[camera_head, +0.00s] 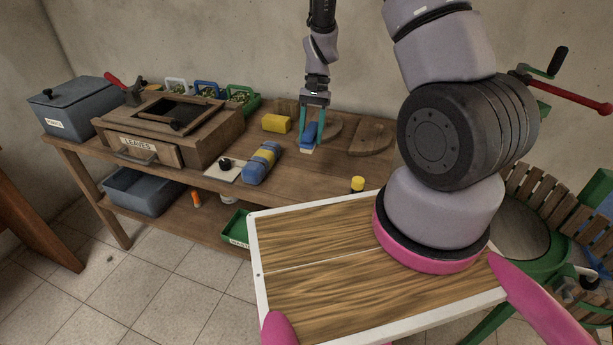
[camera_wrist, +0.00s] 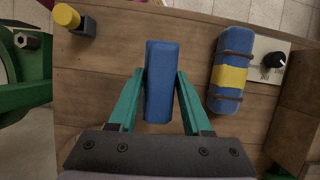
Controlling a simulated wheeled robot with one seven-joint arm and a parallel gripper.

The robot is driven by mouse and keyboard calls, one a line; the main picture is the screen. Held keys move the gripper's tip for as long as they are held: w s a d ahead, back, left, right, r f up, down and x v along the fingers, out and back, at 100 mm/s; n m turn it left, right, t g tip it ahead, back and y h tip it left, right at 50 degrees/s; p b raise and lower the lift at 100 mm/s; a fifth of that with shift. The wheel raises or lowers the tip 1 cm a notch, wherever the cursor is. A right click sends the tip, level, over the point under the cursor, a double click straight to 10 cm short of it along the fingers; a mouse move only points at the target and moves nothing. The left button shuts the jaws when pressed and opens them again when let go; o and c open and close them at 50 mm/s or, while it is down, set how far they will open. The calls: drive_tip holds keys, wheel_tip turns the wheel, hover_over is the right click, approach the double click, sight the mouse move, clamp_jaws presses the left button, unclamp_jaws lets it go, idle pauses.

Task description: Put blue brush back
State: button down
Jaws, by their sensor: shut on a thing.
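The blue brush (camera_head: 309,133) has a blue block-like body with a pale underside visible in the head view. My gripper (camera_head: 310,143), with teal fingers, is shut on it above the back middle of the wooden workbench (camera_head: 318,182). In the wrist view the brush (camera_wrist: 160,85) lies lengthwise between the two fingers of my gripper (camera_wrist: 160,74), one on each long side. Whether its underside touches the bench cannot be told.
A blue-and-yellow bundle (camera_head: 262,163) and a white plate with a black knob (camera_head: 226,166) lie left of the brush. A yellow block (camera_head: 277,123), round wooden boards (camera_head: 371,138) and a yellow-topped peg (camera_head: 357,184) are nearby. The LEAVES box (camera_head: 150,150) stands further left.

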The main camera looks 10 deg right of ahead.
drive_tip(key=shift+s+a+f+m, duration=0.2)
drive_tip(key=shift+s+a+m, duration=0.4)
drive_tip(key=shift+s+m, duration=0.1)
wheel_tip(320, 180, down, 10)
drive_tip(key=shift+r, duration=0.2)
drive_tip(key=shift+f, duration=0.1)
drive_tip(key=shift+f, duration=0.15)
drive_tip(key=shift+c, duration=1.7)
unclamp_jaws()
